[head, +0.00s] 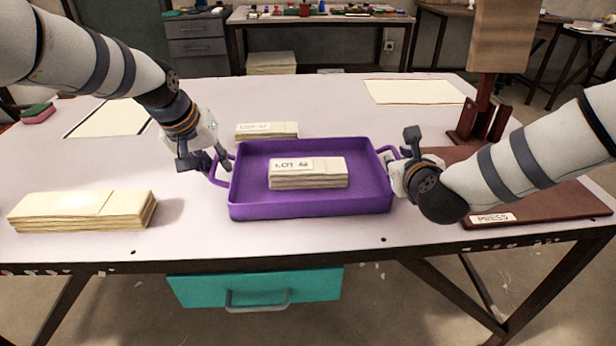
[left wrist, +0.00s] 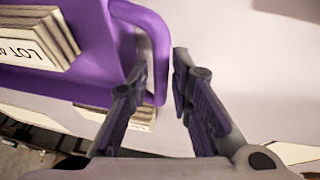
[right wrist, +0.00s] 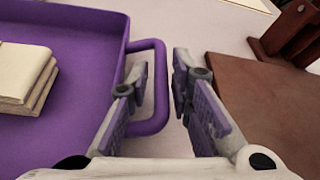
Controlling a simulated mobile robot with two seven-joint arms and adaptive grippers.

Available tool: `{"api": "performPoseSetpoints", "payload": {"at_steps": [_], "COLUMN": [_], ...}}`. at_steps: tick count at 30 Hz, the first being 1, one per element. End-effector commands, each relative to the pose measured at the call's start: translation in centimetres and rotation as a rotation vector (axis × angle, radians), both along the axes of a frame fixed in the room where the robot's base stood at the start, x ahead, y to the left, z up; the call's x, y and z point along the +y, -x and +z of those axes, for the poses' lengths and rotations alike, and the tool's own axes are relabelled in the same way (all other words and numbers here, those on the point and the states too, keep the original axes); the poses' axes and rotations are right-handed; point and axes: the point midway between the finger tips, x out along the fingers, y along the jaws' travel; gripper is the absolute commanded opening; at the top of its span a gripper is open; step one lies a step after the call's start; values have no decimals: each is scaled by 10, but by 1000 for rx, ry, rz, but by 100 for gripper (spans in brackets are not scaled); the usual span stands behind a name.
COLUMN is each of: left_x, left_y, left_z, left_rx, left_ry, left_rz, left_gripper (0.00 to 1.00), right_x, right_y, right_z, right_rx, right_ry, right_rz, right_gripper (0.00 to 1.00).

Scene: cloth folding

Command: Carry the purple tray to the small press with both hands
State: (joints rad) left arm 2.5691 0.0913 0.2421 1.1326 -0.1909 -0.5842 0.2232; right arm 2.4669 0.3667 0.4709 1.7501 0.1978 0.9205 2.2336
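The purple tray (head: 310,205) sits flat on the table and holds a folded cloth stack (head: 308,180) labelled LOT. My left gripper (head: 203,163) is open at the tray's left handle (head: 220,172). In the left wrist view the handle bar (left wrist: 161,75) runs between the parted fingers (left wrist: 160,85). My right gripper (head: 403,152) is open at the right handle. In the right wrist view that handle's bar (right wrist: 160,90) lies between the fingers (right wrist: 160,85), with gaps visible. The small press (head: 490,110) stands at right, its brown base (head: 540,205) marked PRESS.
A cloth stack (head: 82,210) lies at the front left, and another labelled stack (head: 266,130) lies behind the tray. Flat cream sheets lie at the back left (head: 110,118) and back right (head: 415,92). A teal drawer (head: 255,288) hangs below the table's front edge.

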Motion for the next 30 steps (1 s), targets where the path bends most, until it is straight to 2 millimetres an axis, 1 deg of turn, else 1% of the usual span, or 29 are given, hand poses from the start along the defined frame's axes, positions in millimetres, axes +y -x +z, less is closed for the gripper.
{"api": "performPoseSetpoints", "payload": {"at_steps": [6, 7, 8, 9, 10, 18, 22, 23, 26, 29, 30], "left_x": [0, 0, 0, 0, 0, 0, 0, 0, 0, 0, 0], "left_y": [0, 0, 0, 0, 0, 0, -1, -1, -2, -4, -4], "left_z": [0, 0, 0, 0, 0, 0, 5, 9, 28, 60, 75], "left_rx": [0, 0, 0, 0, 0, 0, -5, -8, -27, -57, -73], "left_ry": [0, 0, 0, 0, 0, 0, 0, 0, -1, 0, 0], "left_rz": [0, 0, 0, 0, 0, -1, -1, -1, -1, -1, -1], "left_gripper": [20, 18, 11, 2, 0, 0, 0, 0, 0, 0, 0], "right_x": [0, 0, 0, 0, 0, 0, 0, 0, 0, 0, 0], "right_y": [0, 0, 0, 0, 0, 0, -1, -1, -2, -4, -4], "right_z": [0, 0, 0, 0, 0, 0, 5, 9, 28, 60, 75], "right_rx": [0, 0, 0, 0, 0, 0, -5, -8, -26, -56, -71], "right_ry": [0, 0, 0, 0, 0, 1, 1, 0, 0, 1, 1], "right_rz": [0, 0, 0, 0, 0, 0, 1, 1, 1, 1, 1], "right_gripper": [20, 18, 11, 2, 0, 0, 0, 0, 0, 0, 0]}}
